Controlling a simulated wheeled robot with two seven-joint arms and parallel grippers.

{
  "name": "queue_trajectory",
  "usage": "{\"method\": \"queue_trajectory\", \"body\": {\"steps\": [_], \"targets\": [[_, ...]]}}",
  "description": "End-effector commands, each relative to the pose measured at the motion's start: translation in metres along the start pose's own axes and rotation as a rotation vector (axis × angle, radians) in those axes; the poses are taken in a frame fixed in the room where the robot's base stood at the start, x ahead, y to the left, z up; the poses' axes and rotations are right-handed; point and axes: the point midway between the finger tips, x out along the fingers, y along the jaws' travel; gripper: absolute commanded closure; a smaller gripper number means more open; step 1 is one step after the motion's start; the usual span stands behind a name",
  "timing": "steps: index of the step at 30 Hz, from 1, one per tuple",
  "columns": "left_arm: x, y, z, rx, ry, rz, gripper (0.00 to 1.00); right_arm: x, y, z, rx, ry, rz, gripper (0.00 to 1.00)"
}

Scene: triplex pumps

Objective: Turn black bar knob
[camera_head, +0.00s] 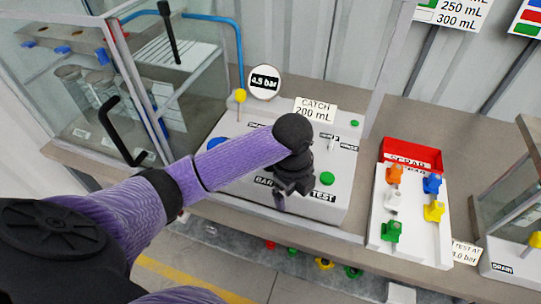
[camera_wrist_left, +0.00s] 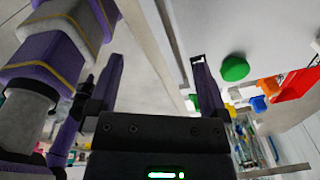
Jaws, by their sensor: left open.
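My left gripper (camera_head: 281,203) is over the front of the white control panel (camera_head: 235,205), its arm coming in from the left. It is open; the wrist view shows its two dark fingers (camera_wrist_left: 155,78) apart, with nothing clearly held between them. The black bar knob cannot be made out in either view; the gripper and wrist cover the panel around the partly hidden "BAR" and "TEST" labels. A green button (camera_head: 327,178) is just right of the gripper and also shows in the wrist view (camera_wrist_left: 235,68). My right gripper is not in view.
A gauge sign (camera_head: 264,82) reading about 4.5 bar and a yellow knob (camera_head: 240,96) stand at the panel's back. A glass-walled case (camera_head: 75,90) is at left. A white board (camera_head: 412,225) with coloured valves and a red tray (camera_head: 412,150) are at right.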

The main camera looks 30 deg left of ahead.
Motion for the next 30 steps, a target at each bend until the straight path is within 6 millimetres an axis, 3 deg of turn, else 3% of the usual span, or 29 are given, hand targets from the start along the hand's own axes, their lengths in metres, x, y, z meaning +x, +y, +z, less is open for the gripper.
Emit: {"method": "queue_trajectory", "body": {"steps": [1, 4, 6, 9, 11, 21, 30], "targets": [[-0.019, -0.015, 0.026, 0.075, -0.036, 0.018, 0.02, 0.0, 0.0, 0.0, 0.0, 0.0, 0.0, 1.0], [-0.058, -0.031, 0.069, 0.213, -0.054, 0.061, 0.02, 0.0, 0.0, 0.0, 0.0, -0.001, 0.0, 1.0], [-0.078, -0.035, 0.087, 0.265, -0.05, 0.073, 0.02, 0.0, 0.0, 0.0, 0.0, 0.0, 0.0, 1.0], [-0.089, -0.037, 0.098, 0.302, -0.04, 0.078, 0.02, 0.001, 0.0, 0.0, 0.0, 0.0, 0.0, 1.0], [-0.083, -0.037, 0.1, 0.307, -0.037, 0.08, 0.02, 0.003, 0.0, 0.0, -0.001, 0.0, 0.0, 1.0], [-0.006, -0.032, 0.102, 0.308, -0.037, 0.079, 0.02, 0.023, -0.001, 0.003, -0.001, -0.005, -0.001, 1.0], [0.007, -0.031, 0.103, 0.309, -0.039, 0.075, 0.02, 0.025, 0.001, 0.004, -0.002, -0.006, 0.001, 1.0]]}}
